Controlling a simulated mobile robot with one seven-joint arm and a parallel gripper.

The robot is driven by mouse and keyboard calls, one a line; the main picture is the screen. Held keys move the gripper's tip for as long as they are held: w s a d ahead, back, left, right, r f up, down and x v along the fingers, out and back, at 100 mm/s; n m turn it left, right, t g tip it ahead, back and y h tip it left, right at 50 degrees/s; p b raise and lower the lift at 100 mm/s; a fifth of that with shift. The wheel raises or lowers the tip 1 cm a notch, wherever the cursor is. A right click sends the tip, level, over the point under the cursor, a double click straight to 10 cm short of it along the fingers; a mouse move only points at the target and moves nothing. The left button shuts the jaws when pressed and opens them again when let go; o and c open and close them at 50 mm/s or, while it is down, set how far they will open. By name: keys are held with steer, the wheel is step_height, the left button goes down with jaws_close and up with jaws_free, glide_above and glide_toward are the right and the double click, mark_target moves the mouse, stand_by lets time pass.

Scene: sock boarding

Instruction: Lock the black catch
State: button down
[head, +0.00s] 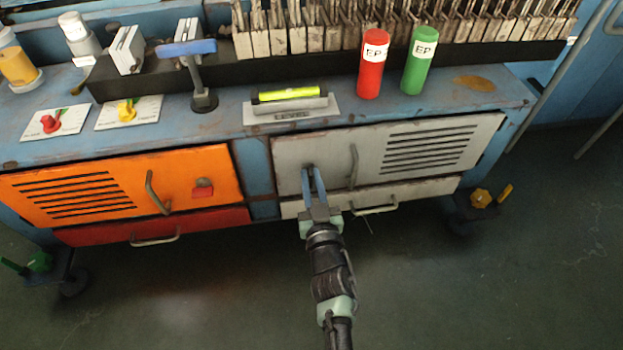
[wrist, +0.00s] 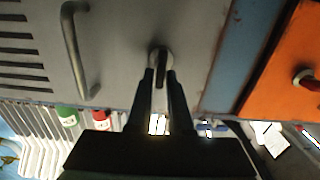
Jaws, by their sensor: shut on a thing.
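The black catch (head: 308,168) is on the left part of the grey cabinet door (head: 405,150), left of the door's handle. In the wrist view the catch (wrist: 160,58) shows as a dark lever on a round, paler base. My gripper (head: 313,176) reaches the door from below, and its two fingers are shut on the catch's lever. In the wrist view the fingertips of my gripper (wrist: 160,78) lie on either side of the lever. The fingers partly hide the catch in the head view. The grey door lies flush with the cabinet front.
The grey door's handle (head: 353,166) stands out close to the right of my gripper. An orange door (head: 110,185) with a red catch (head: 203,188) is to the left. A grey drawer handle (head: 375,209) is below right. A level (head: 290,104) and red and green cylinders (head: 373,65) stand on the bench top.

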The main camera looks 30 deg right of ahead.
steer(key=shift+f+n, duration=0.15)
steer(key=shift+n, duration=0.35)
steer(key=shift+a+f+n+b, duration=0.2)
steer(key=shift+n+b, duration=0.5)
steer(key=shift+n, duration=2.05)
steer(key=shift+f+n+b, duration=0.25)
steer(key=shift+n+b, duration=0.45)
steer(key=shift+n, duration=2)
steer(key=shift+a+f+n+b, duration=0.2)
steer(key=shift+n+b, duration=0.5)
steer(key=shift+n, duration=2.05)
steer(key=shift+d, duration=0.15)
steer(key=c, duration=0.9)
jaws_free()
steer(key=shift+c, duration=0.2)
steer(key=shift+w+r, duration=0.1)
steer(key=shift+a, duration=0.2)
